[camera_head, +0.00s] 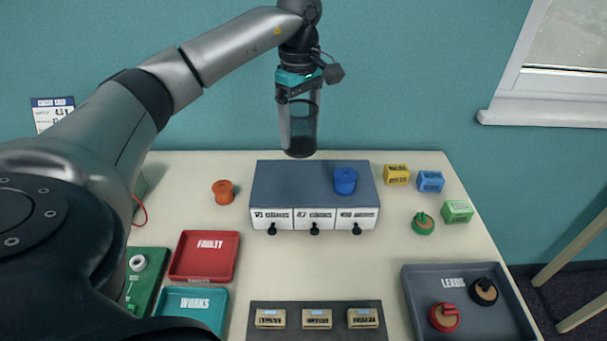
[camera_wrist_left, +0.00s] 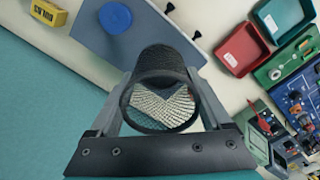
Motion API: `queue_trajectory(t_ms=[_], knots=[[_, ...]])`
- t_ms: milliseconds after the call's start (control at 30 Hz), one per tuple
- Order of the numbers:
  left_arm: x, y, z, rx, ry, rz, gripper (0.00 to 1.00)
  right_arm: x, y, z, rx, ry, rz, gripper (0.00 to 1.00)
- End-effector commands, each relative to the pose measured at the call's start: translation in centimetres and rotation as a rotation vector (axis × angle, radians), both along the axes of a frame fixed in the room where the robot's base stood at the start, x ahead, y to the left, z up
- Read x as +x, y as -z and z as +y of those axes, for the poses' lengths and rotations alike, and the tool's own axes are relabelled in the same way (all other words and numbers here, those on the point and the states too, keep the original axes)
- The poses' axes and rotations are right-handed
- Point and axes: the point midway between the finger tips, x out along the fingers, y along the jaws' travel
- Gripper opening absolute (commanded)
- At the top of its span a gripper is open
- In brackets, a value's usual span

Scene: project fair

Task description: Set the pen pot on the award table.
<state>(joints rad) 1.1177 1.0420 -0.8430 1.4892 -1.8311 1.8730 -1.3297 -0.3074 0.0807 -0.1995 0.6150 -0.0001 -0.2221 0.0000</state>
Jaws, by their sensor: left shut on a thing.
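The pen pot (camera_head: 303,138) is a dark mesh cylinder. My left gripper (camera_head: 299,112) is shut on it and holds it upright in the air, above the back edge of the table and behind the drawer box. In the left wrist view the pen pot (camera_wrist_left: 162,62) sits between the two fingers, and I look into its round open mouth. No pens show in it. I cannot tell whether the cream table (camera_head: 190,210) below is the award table; no label shows. My right gripper is not in view.
A drawer box (camera_head: 280,180) with a blue spool (camera_head: 345,181) on it stands at the table's back. Red (camera_head: 205,262) and teal (camera_head: 195,290) trays lie left, a grey leads tray (camera_head: 420,300) right. Small coloured boxes (camera_head: 397,174) stand back right. The middle is fairly clear.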

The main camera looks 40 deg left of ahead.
Motion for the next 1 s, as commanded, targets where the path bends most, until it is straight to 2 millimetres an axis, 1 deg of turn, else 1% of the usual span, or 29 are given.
queue_trajectory(t_ms=[33,100,200,300,533,700,767,1000], knots=[[-0.1,1.6,0.0,0.001,0.001,0.006,0.22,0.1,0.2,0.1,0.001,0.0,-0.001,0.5],[-0.1,3.4,0.0,0.0,0.001,0.005,0.22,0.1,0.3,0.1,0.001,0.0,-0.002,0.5],[-0.1,5.5,0.0,-0.001,0.0,0.003,0.22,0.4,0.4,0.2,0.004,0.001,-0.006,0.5],[0.0,6.9,0.0,0.0,0.0,0.001,0.22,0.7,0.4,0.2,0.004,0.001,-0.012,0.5],[0.0,8.4,-0.1,0.0,0.002,0.001,0.22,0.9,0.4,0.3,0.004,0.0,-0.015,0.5],[0.0,11.0,-0.1,-0.001,0.002,0.003,0.22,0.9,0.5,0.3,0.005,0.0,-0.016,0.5],[0.0,11.7,-0.1,0.0,0.001,0.002,0.22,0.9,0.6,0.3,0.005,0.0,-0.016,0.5],[0.0,11.8,0.0,0.0,0.001,-0.002,0.22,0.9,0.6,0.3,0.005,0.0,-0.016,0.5]])
